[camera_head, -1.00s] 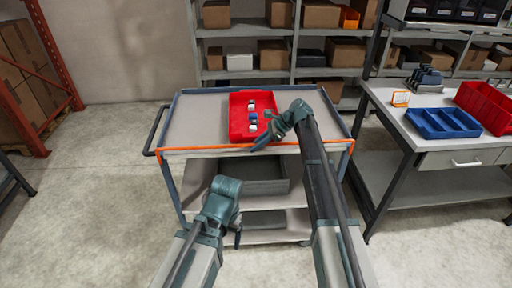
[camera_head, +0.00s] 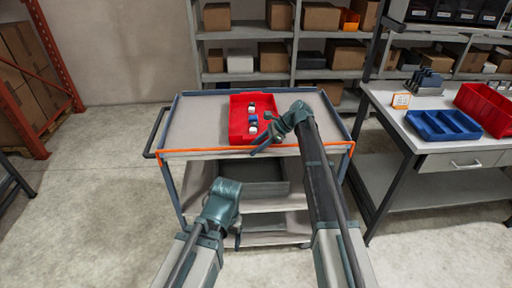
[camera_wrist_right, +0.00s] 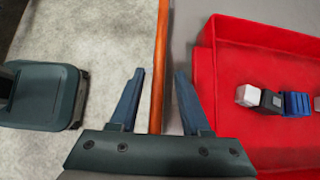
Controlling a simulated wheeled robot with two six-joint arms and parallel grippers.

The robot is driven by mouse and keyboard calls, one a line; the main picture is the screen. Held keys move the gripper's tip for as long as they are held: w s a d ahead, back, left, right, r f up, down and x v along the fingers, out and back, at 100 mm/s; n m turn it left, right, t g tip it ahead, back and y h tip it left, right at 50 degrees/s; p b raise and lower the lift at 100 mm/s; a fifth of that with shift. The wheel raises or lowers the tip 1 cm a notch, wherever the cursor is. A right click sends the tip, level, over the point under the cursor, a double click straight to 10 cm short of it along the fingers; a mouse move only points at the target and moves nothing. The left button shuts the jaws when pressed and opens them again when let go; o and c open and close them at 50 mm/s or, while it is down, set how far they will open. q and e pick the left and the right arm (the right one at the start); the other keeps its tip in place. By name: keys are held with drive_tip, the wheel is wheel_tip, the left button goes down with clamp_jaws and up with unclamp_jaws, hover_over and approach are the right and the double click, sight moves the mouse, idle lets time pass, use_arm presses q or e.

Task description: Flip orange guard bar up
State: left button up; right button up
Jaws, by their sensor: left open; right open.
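The orange guard bar (camera_head: 205,152) runs along the near edge of the grey cart (camera_head: 195,120), level with its top. My right gripper (camera_head: 257,147) is at this bar, a little right of its middle. In the right wrist view the bar (camera_wrist_right: 160,60) runs between the two spread fingers of my right gripper (camera_wrist_right: 158,90), with a gap on each side. My left gripper (camera_head: 238,238) is low, in front of the cart's lower shelves and apart from the bar; its jaws are hard to make out.
A red tray (camera_head: 237,122) with several small items stands on the cart top, close beyond my right gripper. A side table (camera_head: 385,100) with a blue bin (camera_head: 425,127) and a red bin (camera_head: 490,105) stands at right. The cart top's left side is clear.

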drive_tip(key=p+v, duration=0.9)
drive_tip(key=v, duration=0.3)
drive_tip(key=shift+r, duration=0.2)
drive_tip(key=shift+s+d+r+p, duration=0.1)
drive_tip(key=shift+d+r+p, duration=0.3)
drive_tip(key=shift+d, duration=0.25)
drive_tip(key=s+a+f+n+g+h, duration=0.1)
drive_tip(key=s+a+f+n+h, duration=0.2)
drive_tip(key=s, duration=0.4)
drive_tip(key=s+a+f+n+h, duration=0.1)
drive_tip(key=s+a+n, duration=0.35)
drive_tip(key=s, duration=0.25)
drive_tip(key=s+a+f+n+g+h, duration=0.1)
drive_tip(key=s+a+n, duration=0.25)
drive_tip(key=s, duration=0.35)
drive_tip(key=s+d+f+n+t+h, duration=0.1)
drive_tip(key=s+n+h, duration=0.4)
drive_tip(key=s+n, duration=0.5)
drive_tip(key=s, duration=0.3)
drive_tip(key=shift+s+d+f+n, duration=0.2)
drive_tip(key=shift+s+d+n, duration=0.05)
drive_tip(key=shift+n, duration=0.05)
